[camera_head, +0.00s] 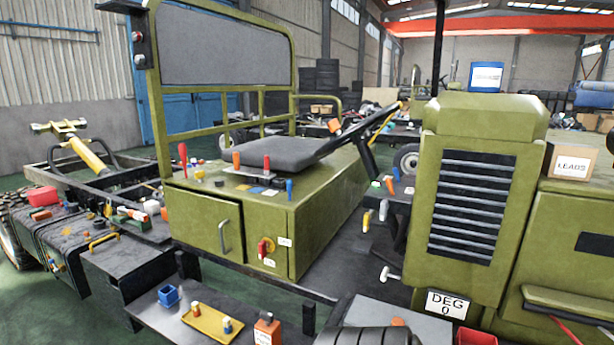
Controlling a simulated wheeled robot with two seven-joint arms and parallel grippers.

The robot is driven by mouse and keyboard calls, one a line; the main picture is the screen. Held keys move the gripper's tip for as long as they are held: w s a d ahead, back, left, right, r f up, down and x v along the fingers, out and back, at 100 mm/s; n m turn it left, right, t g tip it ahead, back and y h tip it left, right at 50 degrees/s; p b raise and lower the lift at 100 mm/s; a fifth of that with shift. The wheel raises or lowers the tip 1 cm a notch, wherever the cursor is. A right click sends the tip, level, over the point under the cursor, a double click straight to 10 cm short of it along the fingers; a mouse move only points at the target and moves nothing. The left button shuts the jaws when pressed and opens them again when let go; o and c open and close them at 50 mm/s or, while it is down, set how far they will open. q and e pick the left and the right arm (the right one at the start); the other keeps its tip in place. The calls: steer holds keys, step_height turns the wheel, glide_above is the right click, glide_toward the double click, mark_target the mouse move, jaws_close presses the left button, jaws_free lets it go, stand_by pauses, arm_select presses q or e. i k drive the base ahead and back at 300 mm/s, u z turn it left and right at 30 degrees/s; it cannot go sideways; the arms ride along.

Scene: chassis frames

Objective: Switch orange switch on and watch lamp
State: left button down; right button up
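I cannot pick out a switch that is clearly orange. No lamp can be told for sure, and none is seen clearly lit. Neither of my grippers can be made out in the head view.
An olive engine cover (470,200) with a dark grille stands at the right, a "DEG 0" sign (445,304) below it. A black seat (280,152) tops the cabinet among small coloured tools. A yellow tray (208,322) and blue bin (168,295) lie on a dark shelf.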

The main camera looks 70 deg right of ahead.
mark_target(389, 182)
steer(key=i, duration=0.7)
steer(key=z, duration=3.9)
steer(key=i, duration=0.5)
steer(key=u, duration=0.1)
